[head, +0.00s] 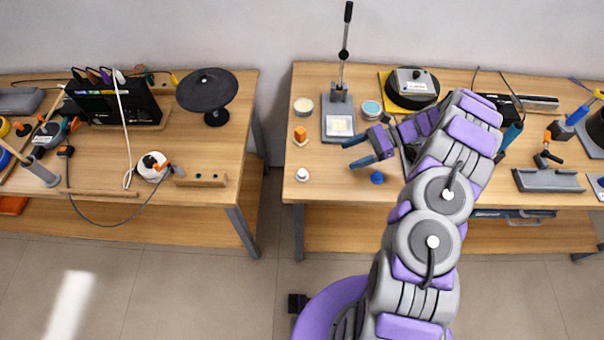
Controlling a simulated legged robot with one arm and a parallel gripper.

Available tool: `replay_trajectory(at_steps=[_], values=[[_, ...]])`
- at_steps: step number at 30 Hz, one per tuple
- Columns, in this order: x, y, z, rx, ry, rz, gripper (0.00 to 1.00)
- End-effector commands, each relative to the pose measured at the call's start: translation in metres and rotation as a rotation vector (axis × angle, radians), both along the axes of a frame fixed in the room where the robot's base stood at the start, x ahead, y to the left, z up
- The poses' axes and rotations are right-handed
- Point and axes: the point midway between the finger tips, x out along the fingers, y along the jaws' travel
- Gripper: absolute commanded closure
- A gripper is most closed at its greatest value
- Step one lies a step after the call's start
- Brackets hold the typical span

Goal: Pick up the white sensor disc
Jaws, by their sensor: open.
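A small white round piece (302,174) sits near the front left corner of the right-hand table. A pale, flat round disc (304,105) lies further back, left of the press stand. I cannot tell for sure which one is the white sensor disc. My gripper (348,154) is open and empty, its blue-tipped fingers pointing left. In the picture it is right of and above the small white piece, and right of and below the pale disc, apart from both. Its height over the table is unclear.
The right-hand table (335,188) also holds an orange-topped piece (300,134), a press stand (339,122), a teal disc (372,109) and a blue knob (377,178) near my gripper. A gap separates it from the cluttered left table (215,150).

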Motion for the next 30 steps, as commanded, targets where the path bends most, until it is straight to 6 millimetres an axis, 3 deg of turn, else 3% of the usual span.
replay_trajectory(at_steps=[12, 23, 30], values=[[-0.019, 0.085, -0.032, -0.009, 0.005, 0.007, 0.28], [-0.022, 0.096, -0.039, 0.000, 0.001, 0.003, 0.28], [-0.028, 0.133, -0.051, -0.004, 0.005, 0.006, 0.28]])
